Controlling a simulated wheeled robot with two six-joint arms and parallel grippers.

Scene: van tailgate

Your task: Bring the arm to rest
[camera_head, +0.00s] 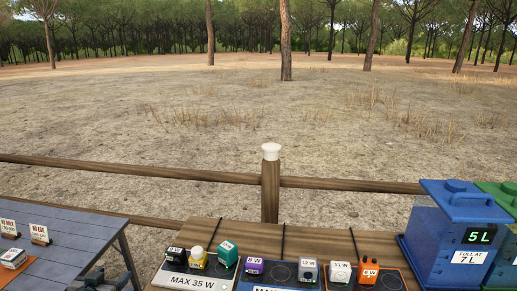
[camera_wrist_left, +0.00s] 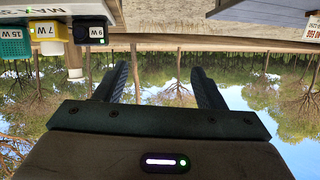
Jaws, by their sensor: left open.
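My left gripper (camera_head: 104,277) shows only in part at the bottom left of the head view, between the blue-grey table and the wooden bench. In the left wrist view its two dark fingers (camera_wrist_left: 163,75) stand apart with nothing between them. That view is upside down, with trees and sky behind the fingers. My right gripper is in neither view.
The blue-grey table (camera_head: 62,241) bears small label cards. The wooden bench (camera_head: 330,237) holds a MAX 35 W tray (camera_head: 195,281) and several small coloured blocks with watt labels. A blue 5 L container (camera_head: 455,236) stands at right. A wooden fence (camera_head: 120,171) runs behind.

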